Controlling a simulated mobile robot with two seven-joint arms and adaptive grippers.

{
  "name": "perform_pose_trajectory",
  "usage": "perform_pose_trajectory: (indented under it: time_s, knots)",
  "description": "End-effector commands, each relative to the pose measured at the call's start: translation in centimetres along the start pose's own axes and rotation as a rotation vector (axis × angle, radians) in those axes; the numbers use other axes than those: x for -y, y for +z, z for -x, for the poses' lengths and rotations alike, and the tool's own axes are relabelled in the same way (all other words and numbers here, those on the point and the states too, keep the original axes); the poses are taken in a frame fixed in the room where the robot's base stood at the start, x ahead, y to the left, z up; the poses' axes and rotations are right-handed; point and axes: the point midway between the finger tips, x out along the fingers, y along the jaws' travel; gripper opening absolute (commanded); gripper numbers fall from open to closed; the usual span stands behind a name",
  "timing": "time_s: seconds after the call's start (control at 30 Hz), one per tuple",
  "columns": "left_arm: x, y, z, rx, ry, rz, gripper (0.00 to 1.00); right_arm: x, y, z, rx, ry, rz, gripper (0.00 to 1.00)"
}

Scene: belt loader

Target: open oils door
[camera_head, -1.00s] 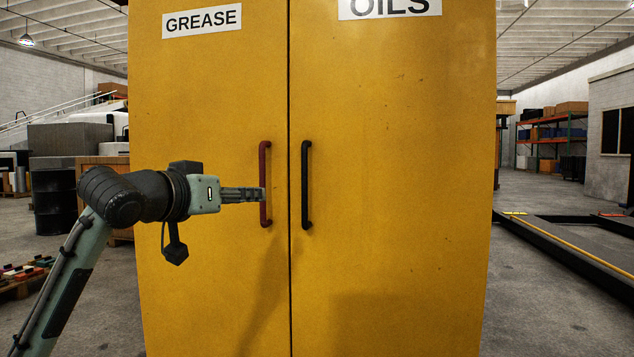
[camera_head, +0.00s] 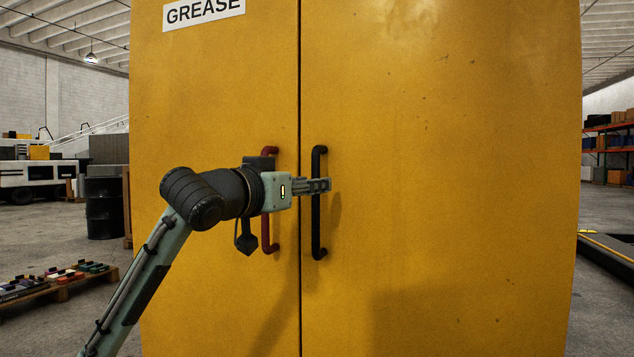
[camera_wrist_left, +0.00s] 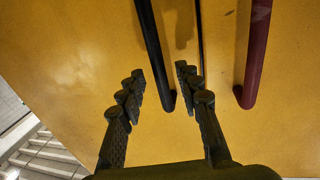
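The yellow cabinet has a closed right door (camera_head: 440,200) with a black vertical handle (camera_head: 317,230), and a left door (camera_head: 215,110) labelled GREASE with a red handle (camera_head: 268,240). The OILS label is out of the head view now. My left gripper (camera_head: 328,185) reaches in from the left, crosses in front of the red handle and overlaps the black handle. In the left wrist view its two fingers (camera_wrist_left: 160,80) are spread apart. The black handle (camera_wrist_left: 152,50) shows between and beyond them; contact is not clear. The red handle (camera_wrist_left: 255,50) is outside the fingers. My right gripper is not seen.
A pallet with small coloured items (camera_head: 60,283) lies on the floor at the left. A black drum (camera_head: 104,208) stands behind it. A low dark platform with a yellow edge (camera_head: 610,250) is at the right. The floor right of the cabinet is partly clear.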

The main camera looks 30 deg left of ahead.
Motion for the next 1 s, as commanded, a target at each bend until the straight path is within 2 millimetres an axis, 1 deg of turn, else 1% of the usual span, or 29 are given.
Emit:
perform_pose_trajectory:
  time_s: [0.03,0.1,0.2,0.5,0.57,0.7,0.8,1.0]
  knots:
    - [0.0,-0.1,-0.8,0.000,0.000,0.003,0.34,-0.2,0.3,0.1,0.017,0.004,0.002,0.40]
    - [0.0,-0.1,-1.5,-0.001,0.001,0.003,0.34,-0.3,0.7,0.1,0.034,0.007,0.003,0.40]
    - [0.0,0.0,-2.3,0.000,-0.001,0.000,0.34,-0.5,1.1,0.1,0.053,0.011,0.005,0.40]
    - [0.0,0.0,-2.6,0.000,0.000,-0.001,0.34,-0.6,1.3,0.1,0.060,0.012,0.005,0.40]
    - [0.0,0.0,-2.6,0.000,0.000,0.000,0.28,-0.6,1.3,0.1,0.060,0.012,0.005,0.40]
    - [0.0,0.0,-2.6,0.000,0.000,0.000,0.11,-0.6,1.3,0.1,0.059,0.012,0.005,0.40]
    - [0.0,0.0,-2.6,0.000,0.000,0.000,0.00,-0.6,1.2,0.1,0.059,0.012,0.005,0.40]
    - [0.0,0.0,-2.6,0.000,0.000,0.000,0.00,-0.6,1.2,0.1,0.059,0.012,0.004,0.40]
